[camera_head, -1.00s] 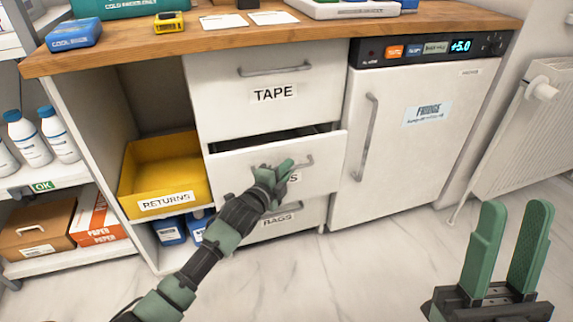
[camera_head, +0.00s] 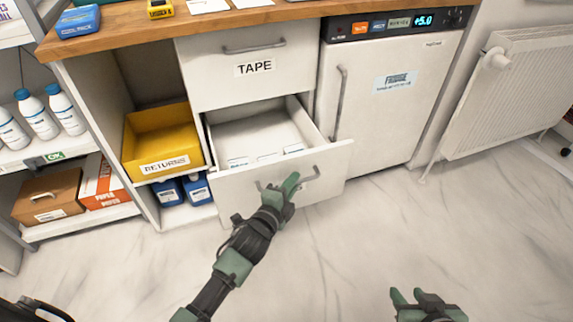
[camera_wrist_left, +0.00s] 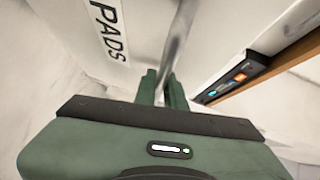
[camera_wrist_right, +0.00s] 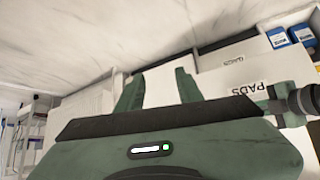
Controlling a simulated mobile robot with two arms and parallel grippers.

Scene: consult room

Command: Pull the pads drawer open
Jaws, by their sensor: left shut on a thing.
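The pads drawer (camera_head: 230,188) is the middle drawer, below the TAPE drawer (camera_head: 285,71). It stands well out from the cabinet, and white packs (camera_head: 266,157) show inside it. Its PADS label shows in the left wrist view (camera_wrist_left: 108,27). My left gripper (camera_head: 290,186) is shut on the drawer's handle (camera_head: 312,174), a metal bar that runs between the fingers in the left wrist view (camera_wrist_left: 178,45). My right gripper (camera_head: 407,297) is open and empty, low at the right over the floor, apart from the drawer.
A fridge (camera_head: 385,110) stands right of the drawers, with a radiator (camera_head: 505,100) beyond it. A yellow RETURNS bin (camera_head: 135,148) sits in the open shelf at the left. The counter (camera_head: 130,25) is above. The marble floor (camera_head: 400,230) in front is clear.

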